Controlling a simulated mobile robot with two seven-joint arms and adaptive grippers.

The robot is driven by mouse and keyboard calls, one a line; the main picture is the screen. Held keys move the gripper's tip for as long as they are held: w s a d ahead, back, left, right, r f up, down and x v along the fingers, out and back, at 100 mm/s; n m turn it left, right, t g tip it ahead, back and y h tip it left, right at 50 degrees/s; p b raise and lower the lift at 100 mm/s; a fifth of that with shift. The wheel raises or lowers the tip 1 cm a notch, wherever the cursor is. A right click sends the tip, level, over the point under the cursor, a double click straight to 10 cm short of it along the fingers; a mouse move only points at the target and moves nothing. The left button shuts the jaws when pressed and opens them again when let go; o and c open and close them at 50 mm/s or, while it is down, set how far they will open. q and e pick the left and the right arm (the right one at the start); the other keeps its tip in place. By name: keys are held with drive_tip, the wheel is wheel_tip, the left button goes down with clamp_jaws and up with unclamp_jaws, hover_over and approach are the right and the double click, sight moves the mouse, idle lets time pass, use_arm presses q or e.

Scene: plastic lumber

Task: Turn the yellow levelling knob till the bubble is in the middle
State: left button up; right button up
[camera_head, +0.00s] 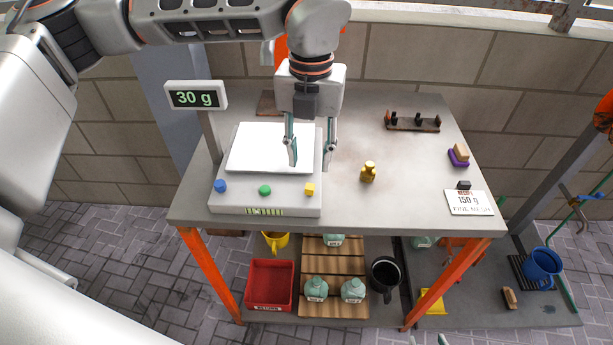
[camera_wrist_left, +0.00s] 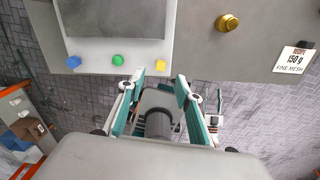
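The yellow levelling knob (camera_head: 309,189) sits at the front right corner of the white scale (camera_head: 228,200). In the left wrist view the knob (camera_wrist_left: 161,64) lies between the lines of my two fingers, just past their tips. My left gripper (camera_head: 311,158) points down over the scale's right side. Its fingers are apart with nothing between them, and they do not appear to touch the knob. A green level strip with dark marks (camera_head: 265,211) is on the scale's front face; its bubble is too small to make out.
A blue knob (camera_head: 220,185) and green knob (camera_head: 265,190) share the scale's front edge. The display (camera_head: 195,98) reads 30 g. A brass weight (camera_head: 368,172) and a 150 g recipe card (camera_head: 469,203) stand to the right. The bench (camera_head: 400,195) is clear between them.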

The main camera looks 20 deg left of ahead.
sight(310, 186)
use_arm(q)
wheel_tip(310, 186, down, 7)
drive_tip(key=shift+d+f, duration=0.1)
drive_tip(key=shift+f, duration=0.1)
idle(0.3)
clamp_jaws()
